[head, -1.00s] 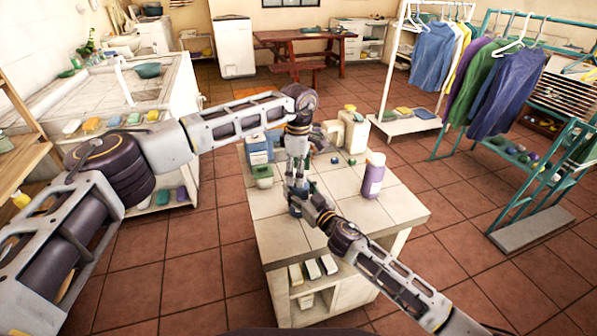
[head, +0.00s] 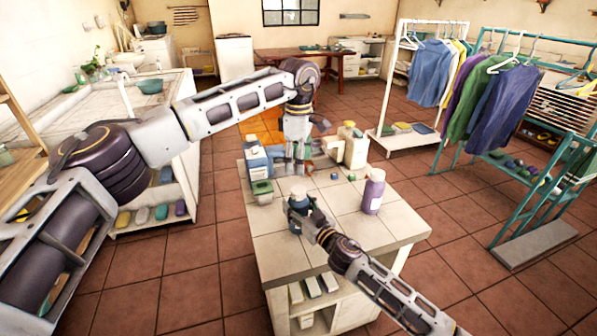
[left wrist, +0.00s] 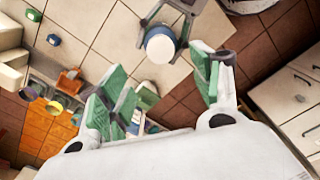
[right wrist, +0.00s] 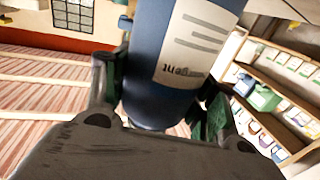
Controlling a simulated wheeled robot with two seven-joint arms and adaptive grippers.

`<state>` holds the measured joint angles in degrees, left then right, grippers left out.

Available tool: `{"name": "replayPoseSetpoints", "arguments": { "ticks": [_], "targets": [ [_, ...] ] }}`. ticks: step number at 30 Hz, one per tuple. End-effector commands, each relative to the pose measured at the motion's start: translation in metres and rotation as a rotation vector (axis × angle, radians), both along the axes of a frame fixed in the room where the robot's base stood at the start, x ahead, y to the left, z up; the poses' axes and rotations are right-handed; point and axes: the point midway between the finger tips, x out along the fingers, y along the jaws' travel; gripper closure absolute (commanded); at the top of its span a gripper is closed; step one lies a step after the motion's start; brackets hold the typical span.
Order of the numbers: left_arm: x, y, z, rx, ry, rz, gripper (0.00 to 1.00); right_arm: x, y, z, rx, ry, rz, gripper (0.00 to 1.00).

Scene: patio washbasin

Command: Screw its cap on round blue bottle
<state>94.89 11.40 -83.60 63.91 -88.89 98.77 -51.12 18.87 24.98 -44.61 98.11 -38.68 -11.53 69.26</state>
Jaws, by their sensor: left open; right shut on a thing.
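The round blue bottle (head: 295,222) stands upright on the tiled table, and its blue body with a white label fills the right wrist view (right wrist: 185,45). A white round top, seemingly its cap (head: 298,191), is on the bottle; it shows from above in the left wrist view (left wrist: 160,47). How tight it sits cannot be told. My right gripper (head: 303,208) is shut on the bottle's body, a finger on each side. My left gripper (head: 299,165) is open and empty, raised above and behind the bottle, apart from the white top.
A purple bottle (head: 373,194) stands to the right and a cream jug (head: 354,150) behind. A blue-and-white container (head: 257,163) and a green one (head: 262,194) stand at left. Small blue (head: 334,176) and green (head: 351,177) caps lie on the table (head: 375,228). Its front is clear.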

Motion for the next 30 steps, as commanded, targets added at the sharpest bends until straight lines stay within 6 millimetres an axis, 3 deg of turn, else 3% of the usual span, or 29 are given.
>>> {"name": "replayPoseSetpoints", "arguments": {
  "ticks": [6,17,18,23,30],
  "targets": [
    [0.000,0.000,0.018,0.001,0.000,0.001,0.35,0.000,0.000,0.000,0.000,0.000,0.000,1.00],
    [0.000,0.000,0.020,0.000,0.000,0.000,0.35,0.000,0.000,0.000,0.001,0.001,0.000,1.00],
    [0.000,0.000,0.020,0.000,0.000,0.000,0.35,0.000,0.000,0.000,0.000,0.000,0.000,0.39],
    [0.000,0.000,0.020,0.000,0.000,0.000,0.35,0.000,0.000,0.000,0.000,0.000,0.000,0.18],
    [0.000,0.000,0.020,0.000,0.000,0.000,0.35,0.000,0.000,0.000,0.000,0.000,0.000,0.18]
  ]
}}
